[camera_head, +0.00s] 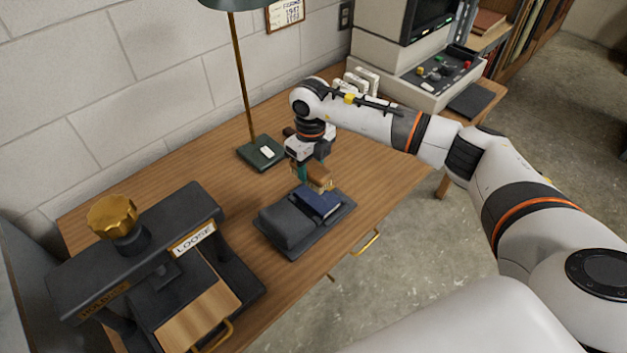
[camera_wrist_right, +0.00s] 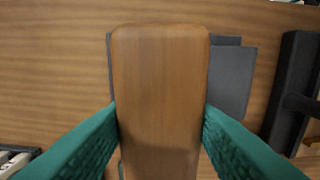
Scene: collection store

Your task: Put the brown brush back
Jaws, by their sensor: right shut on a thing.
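The brown brush (camera_head: 318,177) is in my right gripper (camera_head: 304,172), above the far right part of a dark grey tray (camera_head: 337,218) on the wooden desk. In the right wrist view, its smooth brown wooden back (camera_wrist_right: 160,85) fills the middle, with the green fingers of my right gripper (camera_wrist_right: 160,130) closed on both its sides. The tray (camera_wrist_right: 232,85) shows partly behind the brush. On it lie a dark blue book-like item (camera_head: 318,202) and a dark grey block (camera_head: 287,226). The brush hides part of the tray. My left gripper is not in view.
A black press with a gold knob (camera_head: 113,216) and a "LOOSE" label stands at the desk's left. A lamp base (camera_head: 262,152) is behind the tray. A beige console (camera_head: 420,75) stands at the back right. Bare desk (camera_head: 200,165) lies between press and lamp.

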